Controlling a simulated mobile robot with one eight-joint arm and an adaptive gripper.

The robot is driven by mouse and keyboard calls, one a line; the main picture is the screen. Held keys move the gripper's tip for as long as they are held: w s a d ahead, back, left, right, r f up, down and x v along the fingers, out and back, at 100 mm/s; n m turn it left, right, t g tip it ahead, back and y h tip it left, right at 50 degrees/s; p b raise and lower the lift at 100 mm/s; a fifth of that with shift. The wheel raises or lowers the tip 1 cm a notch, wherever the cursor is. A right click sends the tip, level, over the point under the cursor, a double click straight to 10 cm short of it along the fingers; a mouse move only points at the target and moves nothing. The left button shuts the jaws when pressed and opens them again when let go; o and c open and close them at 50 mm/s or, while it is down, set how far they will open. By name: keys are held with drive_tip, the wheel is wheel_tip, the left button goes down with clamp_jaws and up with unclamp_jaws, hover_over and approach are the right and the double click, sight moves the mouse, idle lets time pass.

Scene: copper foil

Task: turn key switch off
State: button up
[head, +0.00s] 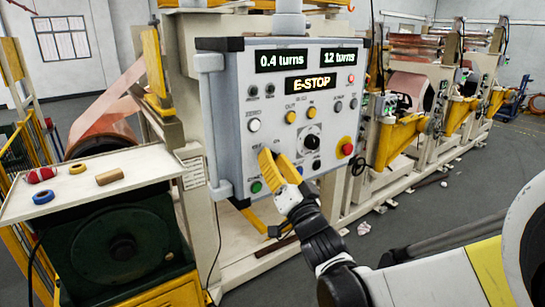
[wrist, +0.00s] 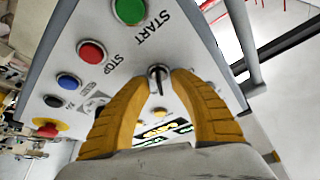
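The grey control panel (head: 225,110) fills the middle of the head view. In the wrist view its face (wrist: 110,30) appears turned over, and the key switch (wrist: 158,74) is a small dark key in a round metal collar below the START label. My gripper (head: 273,157) reaches the panel's lower left, and its yellow fingers hide the key there. In the wrist view my gripper (wrist: 160,80) has one fingertip on either side of the key. The fingertips are apart with a narrow gap; contact with the key cannot be made out.
A green START button (wrist: 129,10), a red STOP button (wrist: 91,52) and a blue button (wrist: 68,81) are near the fingers. The red emergency stop (head: 346,148) sits at the panel's right. The display (head: 310,84) reads E-STOP. A side table (head: 120,165) holds tape rolls.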

drive_tip(key=shift+w, duration=0.15)
drive_tip(key=shift+c, duration=0.5)
clamp_jaws()
drive_tip(key=shift+r, duration=0.1)
drive_tip(key=shift+n, duration=0.4)
drive_tip(key=n+y+b, duration=0.1)
drive_tip(key=n, duration=0.1)
drive_tip(key=shift+n, duration=0.3)
drive_tip(key=n+g+y+b, duration=0.1)
drive_tip(key=n+y, duration=0.2)
drive_tip(key=n, duration=0.2)
drive_tip(key=shift+b, duration=0.4)
drive_tip(key=n+g+y, duration=0.1)
drive_tip(key=n, duration=0.2)
drive_tip(key=n+g+y, duration=0.1)
drive_tip(key=n, duration=0.2)
drive_tip(key=n+g+y, duration=0.1)
drive_tip(key=n, duration=0.1)
drive_tip(key=shift+a+n+g, duration=0.1)
drive_tip(key=shift+n+g, duration=0.3)
drive_tip(key=shift+n, duration=0.3)
